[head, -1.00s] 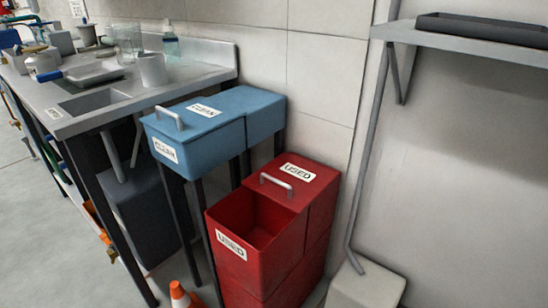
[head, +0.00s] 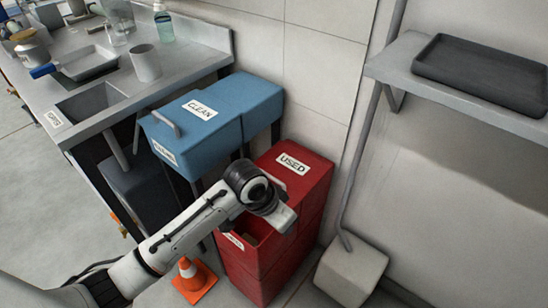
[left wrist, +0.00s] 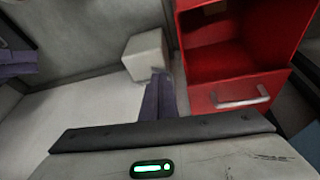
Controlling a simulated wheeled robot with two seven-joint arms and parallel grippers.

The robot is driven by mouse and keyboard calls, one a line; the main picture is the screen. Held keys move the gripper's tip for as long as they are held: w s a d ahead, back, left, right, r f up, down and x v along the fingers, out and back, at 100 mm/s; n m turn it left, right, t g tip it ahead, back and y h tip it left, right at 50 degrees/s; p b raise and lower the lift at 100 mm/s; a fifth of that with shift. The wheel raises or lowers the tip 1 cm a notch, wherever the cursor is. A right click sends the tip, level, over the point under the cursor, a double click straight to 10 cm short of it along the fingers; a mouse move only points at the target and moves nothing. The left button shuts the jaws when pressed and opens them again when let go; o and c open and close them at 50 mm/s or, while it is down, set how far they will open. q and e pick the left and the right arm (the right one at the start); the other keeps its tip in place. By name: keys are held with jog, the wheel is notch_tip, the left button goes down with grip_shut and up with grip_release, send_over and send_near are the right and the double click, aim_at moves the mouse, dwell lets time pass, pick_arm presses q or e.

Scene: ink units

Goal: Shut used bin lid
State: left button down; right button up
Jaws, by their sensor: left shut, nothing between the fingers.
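The red used bin (head: 308,218) stands below the blue bin's right side in the head view. Its lid (head: 296,163), labelled USED, is set back and leaves the front of the box open. In the left wrist view the open box (left wrist: 215,55) shows at upper right, with the grey lid handle (left wrist: 240,99) below it. My left gripper (left wrist: 160,82) is shut and empty, beside the bin and apart from the handle in the wrist view. In the head view my left arm covers the handle and part of the opening. My right gripper is out of view.
A blue clean bin (head: 188,132) stands behind my left arm, close to the used bin. An orange cone (head: 192,277) is on the floor at the front. A pale block (head: 350,272) stands right of the used bin. A wall shelf (head: 460,98) holds a black tray (head: 485,72).

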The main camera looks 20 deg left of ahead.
pick_arm(q)
jog(key=w+a+r, duration=0.3)
jog(key=w+r, duration=0.1)
jog(key=w, duration=0.5)
notch_tip(320, 180, up, 6)
jog(key=n+y, duration=0.1)
send_over(274, 183)
jog(key=shift+t, duration=0.3)
jog(key=b+x, duration=0.1)
jog(key=x, duration=0.3)
jog(key=b+x, duration=0.1)
jog(key=x, duration=0.4)
jog(key=shift+w+f, duration=0.1)
jog(key=shift+w, duration=0.2)
jog(key=shift+a+f, duration=0.1)
jog(key=shift+f, duration=0.1)
jog(key=shift+s+a+f, duration=0.1)
jog(key=shift+s+a, duration=0.1)
jog(key=shift+s, duration=0.4)
jog(key=shift+s+a+f, duration=0.1)
jog(key=shift+s+a, duration=0.1)
jog(key=shift+s, duration=0.35)
jog(key=shift+s+a+f+p, duration=0.15)
jog(key=shift+s+p, duration=0.25)
jog(key=shift+s, duration=0.25)
